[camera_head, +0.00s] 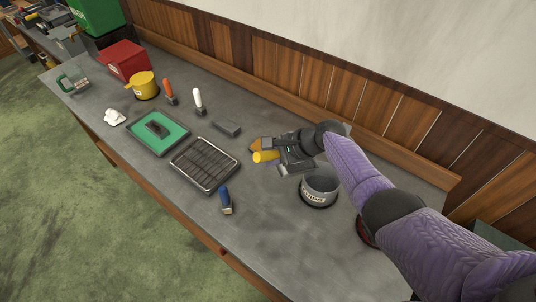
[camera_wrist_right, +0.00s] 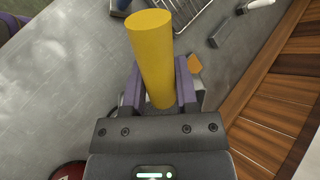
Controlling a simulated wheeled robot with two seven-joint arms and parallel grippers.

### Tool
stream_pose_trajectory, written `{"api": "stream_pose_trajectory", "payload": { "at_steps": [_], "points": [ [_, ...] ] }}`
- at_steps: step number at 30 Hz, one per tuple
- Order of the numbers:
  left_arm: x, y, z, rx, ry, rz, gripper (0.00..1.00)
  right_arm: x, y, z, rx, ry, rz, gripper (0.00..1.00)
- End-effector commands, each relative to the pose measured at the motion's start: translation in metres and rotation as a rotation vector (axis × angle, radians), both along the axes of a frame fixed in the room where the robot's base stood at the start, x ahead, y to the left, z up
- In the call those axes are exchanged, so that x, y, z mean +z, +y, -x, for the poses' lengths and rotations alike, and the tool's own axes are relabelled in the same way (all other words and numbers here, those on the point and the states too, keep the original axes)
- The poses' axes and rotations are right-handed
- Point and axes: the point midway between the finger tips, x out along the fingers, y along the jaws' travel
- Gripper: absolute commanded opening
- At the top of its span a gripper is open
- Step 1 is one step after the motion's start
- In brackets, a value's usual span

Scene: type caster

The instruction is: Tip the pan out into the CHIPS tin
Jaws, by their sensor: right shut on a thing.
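My right gripper (camera_head: 273,153) is shut on a thick yellow cylinder (camera_head: 266,156), which looks like a handle. In the right wrist view the yellow cylinder (camera_wrist_right: 152,55) stands out between the two purple fingers (camera_wrist_right: 158,85). Any pan body joined to it is mostly hidden by the gripper, so I cannot tell its tilt or contents. A grey open tin (camera_head: 319,188) with a white label stands upright just right of and in front of the gripper. Its lettering is too small to read surely. My left gripper is not in view.
A black wire rack tray (camera_head: 205,164), a blue-handled tool (camera_head: 226,200) and a grey block (camera_head: 226,127) lie left of the gripper. A dark red round thing (camera_head: 365,232) is partly behind my right arm. A wood-panelled wall runs behind.

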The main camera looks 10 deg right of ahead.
Motion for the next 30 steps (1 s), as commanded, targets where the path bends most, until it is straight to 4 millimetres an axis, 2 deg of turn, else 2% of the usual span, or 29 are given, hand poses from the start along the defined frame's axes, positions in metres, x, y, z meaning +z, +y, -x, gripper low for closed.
{"api": "stream_pose_trajectory", "payload": {
  "at_steps": [18,30],
  "points": [
    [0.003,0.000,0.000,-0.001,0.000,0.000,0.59,0.019,-0.020,0.006,-0.001,-0.048,-0.143,0.00],
    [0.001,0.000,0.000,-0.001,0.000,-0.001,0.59,0.025,-0.027,0.008,-0.002,-0.063,-0.194,0.00]
  ]
}}
